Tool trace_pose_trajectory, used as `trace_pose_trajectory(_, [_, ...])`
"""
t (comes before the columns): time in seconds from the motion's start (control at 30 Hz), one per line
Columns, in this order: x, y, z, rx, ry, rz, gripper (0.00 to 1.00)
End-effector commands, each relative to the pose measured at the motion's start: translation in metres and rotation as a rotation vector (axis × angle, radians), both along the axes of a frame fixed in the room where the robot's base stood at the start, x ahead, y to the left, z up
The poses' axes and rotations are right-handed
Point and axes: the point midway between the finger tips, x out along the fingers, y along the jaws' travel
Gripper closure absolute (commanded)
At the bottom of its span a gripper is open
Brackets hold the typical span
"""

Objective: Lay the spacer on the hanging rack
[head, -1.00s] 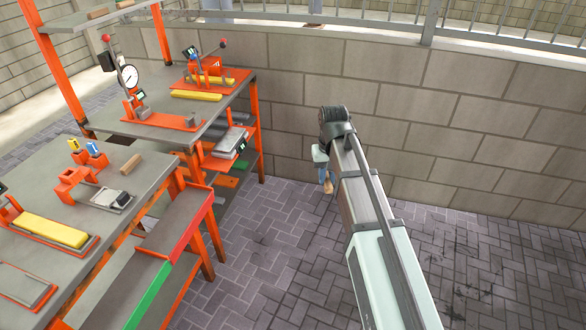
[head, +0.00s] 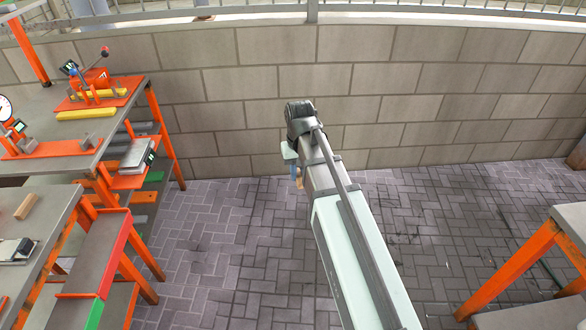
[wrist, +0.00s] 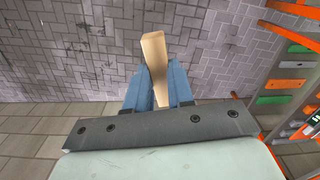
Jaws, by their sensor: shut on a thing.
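My gripper (wrist: 160,88) shows in the wrist view with its blue fingers shut on a light tan wooden-looking block, likely the spacer (wrist: 153,48). The block sticks out beyond the fingertips, over the paved floor. In the head view my gripper (head: 294,172) hangs below the wrist, mostly hidden by my arm, and only a small tan end of the spacer (head: 299,183) shows. It is held in the air, apart from the benches. I cannot make out a hanging rack for certain in these frames.
Orange-framed grey benches with a press and clamp (head: 93,78) stand at left, with shelves below. A second tan block (head: 26,206) lies on the near bench. Another orange-legged table (head: 572,218) is at right. A block wall (head: 400,90) closes the back. Open paving lies between.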

Motion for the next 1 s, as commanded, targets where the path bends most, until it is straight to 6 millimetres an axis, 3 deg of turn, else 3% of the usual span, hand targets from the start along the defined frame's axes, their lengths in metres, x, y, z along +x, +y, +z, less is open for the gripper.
trace_pose_trajectory(0.47, [-0.011, 0.063, -0.002, 0.0, 0.0, 0.104, 1.0])
trace_pose_trajectory(1.0, [-0.061, 0.207, -0.007, 0.0, 0.0, 0.349, 1.0])
